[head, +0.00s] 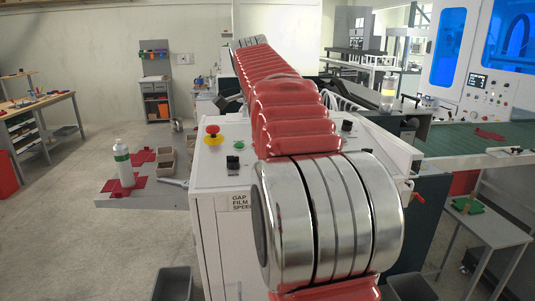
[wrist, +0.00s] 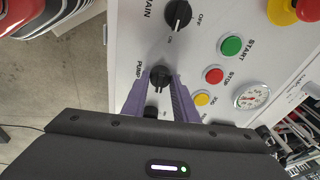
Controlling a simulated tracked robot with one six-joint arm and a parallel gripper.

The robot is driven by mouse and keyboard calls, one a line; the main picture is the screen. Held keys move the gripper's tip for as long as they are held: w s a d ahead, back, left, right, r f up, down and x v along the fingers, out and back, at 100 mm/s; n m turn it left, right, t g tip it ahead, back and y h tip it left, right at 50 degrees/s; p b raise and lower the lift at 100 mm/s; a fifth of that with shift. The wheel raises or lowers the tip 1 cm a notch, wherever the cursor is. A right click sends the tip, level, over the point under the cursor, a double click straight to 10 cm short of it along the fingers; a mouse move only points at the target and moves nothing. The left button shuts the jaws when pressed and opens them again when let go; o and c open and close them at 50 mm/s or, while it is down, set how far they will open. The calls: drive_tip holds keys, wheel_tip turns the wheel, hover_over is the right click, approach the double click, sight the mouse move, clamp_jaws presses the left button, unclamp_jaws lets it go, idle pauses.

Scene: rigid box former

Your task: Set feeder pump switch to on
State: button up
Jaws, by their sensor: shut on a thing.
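The pump switch (wrist: 160,77) is a round black knob on a pale panel, beside a label reading PUMP, in the wrist view. The two purple fingers of my gripper (wrist: 159,87) stand on either side of it, shut on the knob. Its pointer direction and position words are hard to make out, partly hidden by the fingers. In the head view my red arm hides my gripper and this switch.
In the wrist view, the MAIN knob (wrist: 178,14) is above the switch. A green START button (wrist: 231,45), red STOP button (wrist: 213,75), yellow button (wrist: 202,99) and gauge (wrist: 251,95) lie right. A red emergency stop (head: 212,131) shows in the head view.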

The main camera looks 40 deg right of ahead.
drive_tip(key=shift+m, duration=0.5)
drive_tip(key=o, duration=1)
drive_tip(key=shift+r, duration=0.1)
drive_tip(key=w+v, duration=0.1)
drive_tip(key=v, duration=1.2)
drive_tip(key=shift+s+r, duration=0.3)
drive_tip(key=shift+s, duration=0.05)
